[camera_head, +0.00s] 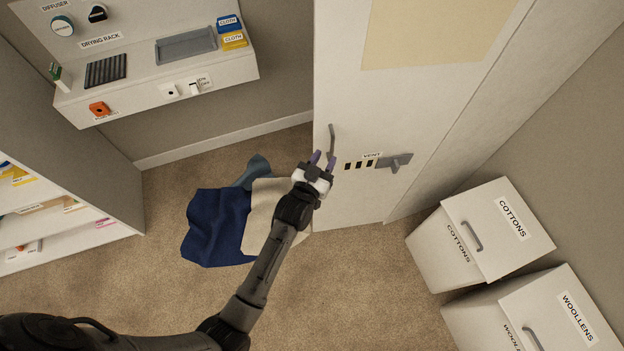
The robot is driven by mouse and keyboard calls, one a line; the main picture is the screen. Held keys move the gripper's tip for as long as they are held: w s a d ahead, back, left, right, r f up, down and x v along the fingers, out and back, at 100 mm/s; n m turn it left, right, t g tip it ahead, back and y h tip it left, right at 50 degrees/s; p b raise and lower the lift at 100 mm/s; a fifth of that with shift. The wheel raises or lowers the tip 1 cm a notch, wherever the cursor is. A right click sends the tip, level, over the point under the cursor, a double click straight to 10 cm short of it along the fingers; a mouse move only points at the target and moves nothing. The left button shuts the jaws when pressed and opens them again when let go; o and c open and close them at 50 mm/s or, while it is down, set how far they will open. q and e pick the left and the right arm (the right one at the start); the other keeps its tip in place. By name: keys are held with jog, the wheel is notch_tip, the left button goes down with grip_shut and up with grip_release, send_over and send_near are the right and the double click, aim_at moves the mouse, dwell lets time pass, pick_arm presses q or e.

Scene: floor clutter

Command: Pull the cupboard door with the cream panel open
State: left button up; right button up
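The cupboard door (350,100) is tall and white, with a cream panel (430,30) on its upper part. It looks closed. A grey vertical bar handle (332,140) sits near its left edge. My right gripper is not in view.
Dark blue (216,225), cream (262,208) and teal (256,170) cloths lie on the carpet below my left arm. White COTTONS (480,230) and WOOLLENS (540,310) bins stand at right. A shelf unit (75,150) stands left.

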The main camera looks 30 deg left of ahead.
pick_arm(q)
jog(key=s, duration=0.8)
jog(key=shift+b, duration=0.35)
